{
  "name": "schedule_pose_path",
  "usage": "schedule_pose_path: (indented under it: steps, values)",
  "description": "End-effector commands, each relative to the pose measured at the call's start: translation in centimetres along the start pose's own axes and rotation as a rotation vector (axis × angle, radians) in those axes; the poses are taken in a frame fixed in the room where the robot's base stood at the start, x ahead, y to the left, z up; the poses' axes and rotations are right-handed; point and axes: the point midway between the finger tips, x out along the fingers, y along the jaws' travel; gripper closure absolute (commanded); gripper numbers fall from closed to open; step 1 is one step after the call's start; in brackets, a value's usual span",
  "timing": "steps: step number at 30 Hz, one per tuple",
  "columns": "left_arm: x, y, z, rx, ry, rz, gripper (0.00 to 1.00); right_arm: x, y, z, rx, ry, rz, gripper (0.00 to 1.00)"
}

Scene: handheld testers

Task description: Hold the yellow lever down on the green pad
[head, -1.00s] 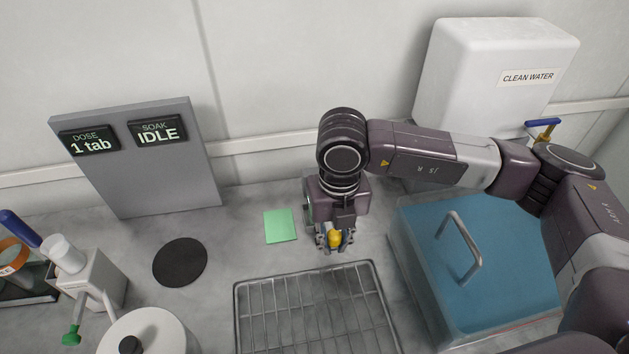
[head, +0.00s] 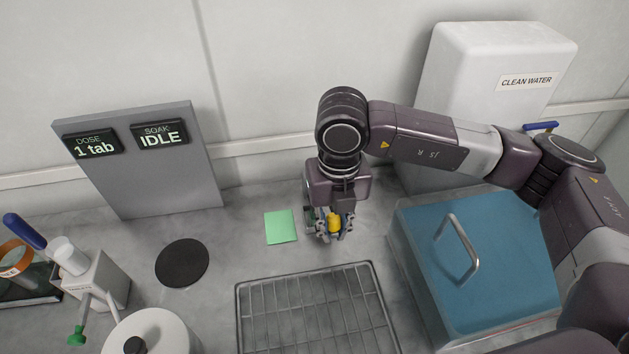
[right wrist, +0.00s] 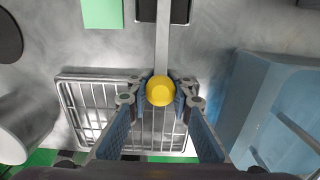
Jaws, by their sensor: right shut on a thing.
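The yellow lever end (head: 335,223) shows as a round yellow knob (right wrist: 160,90) in the right wrist view, with a grey bar running from it to a dark block (right wrist: 180,10). My right gripper (head: 333,229) points down and is shut on the yellow lever; its blue-padded fingertips touch the knob on both sides in the right wrist view. The green pad (head: 281,227) lies flat on the counter just left of the gripper, bare and apart from the lever. The gripper hides most of the lever in the head view. My left gripper is out of view.
A wire rack (head: 315,310) lies in front of the gripper. A blue lidded box (head: 500,250) stands to the right. A black disc (head: 182,263) lies left of the pad. A grey panel (head: 150,180) reads "1 tab" and "IDLE". The white water tank (head: 490,80) is behind.

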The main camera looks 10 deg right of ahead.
Motion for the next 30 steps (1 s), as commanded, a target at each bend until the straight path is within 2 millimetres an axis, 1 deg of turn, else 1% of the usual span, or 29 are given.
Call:
schedule_pose_path:
  steps: [5, 8, 24, 30]
  values:
    - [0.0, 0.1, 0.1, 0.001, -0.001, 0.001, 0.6, 0.0, 0.0, -0.1, -0.002, 0.003, -0.001, 1.0]
    - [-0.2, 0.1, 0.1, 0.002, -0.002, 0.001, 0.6, -0.4, 0.0, 0.1, -0.002, 0.003, -0.001, 1.0]
    - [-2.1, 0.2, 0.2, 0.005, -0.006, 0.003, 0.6, -4.7, 0.0, 2.0, -0.002, 0.002, 0.0, 1.0]
    - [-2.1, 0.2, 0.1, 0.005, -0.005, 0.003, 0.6, -4.9, 0.0, 2.1, -0.004, 0.004, 0.0, 1.0]
